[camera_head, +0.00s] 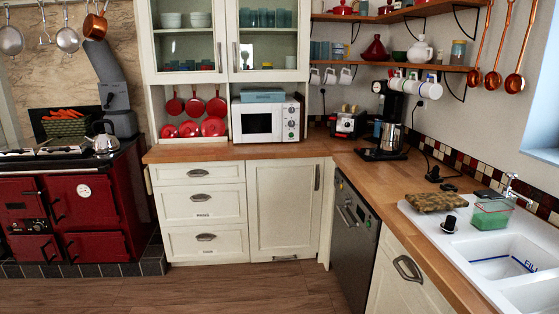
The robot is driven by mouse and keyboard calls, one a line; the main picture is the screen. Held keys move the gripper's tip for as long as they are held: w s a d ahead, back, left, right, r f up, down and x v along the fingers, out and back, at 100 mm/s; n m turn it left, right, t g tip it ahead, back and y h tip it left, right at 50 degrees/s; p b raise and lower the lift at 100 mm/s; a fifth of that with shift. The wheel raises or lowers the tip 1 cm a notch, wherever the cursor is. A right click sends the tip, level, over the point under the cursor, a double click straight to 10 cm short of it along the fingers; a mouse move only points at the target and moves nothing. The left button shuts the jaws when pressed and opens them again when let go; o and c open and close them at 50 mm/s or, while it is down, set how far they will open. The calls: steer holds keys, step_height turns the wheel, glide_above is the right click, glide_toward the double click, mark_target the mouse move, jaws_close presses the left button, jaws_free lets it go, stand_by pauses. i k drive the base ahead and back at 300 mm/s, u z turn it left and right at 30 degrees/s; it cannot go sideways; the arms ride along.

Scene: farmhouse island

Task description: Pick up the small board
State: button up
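A small board (440,199) with a mottled brown and green surface lies on the white sink's draining area at the right. It looks flat, and its whole top shows. My gripper is not in this view, so its state and its distance from the board cannot be seen.
A small black and white object (449,223) stands just in front of the board. A green-filled clear container (491,213) is to its right, near the tap (513,190). The sink basin (503,258) is in front. A coffee machine (389,122) stands further back. Wooden floor (240,290) is open.

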mark_target(448, 201)
steer(key=k, duration=1.35)
steer(key=u, duration=0.5)
steer(key=i, duration=2.15)
steer(key=z, duration=0.25)
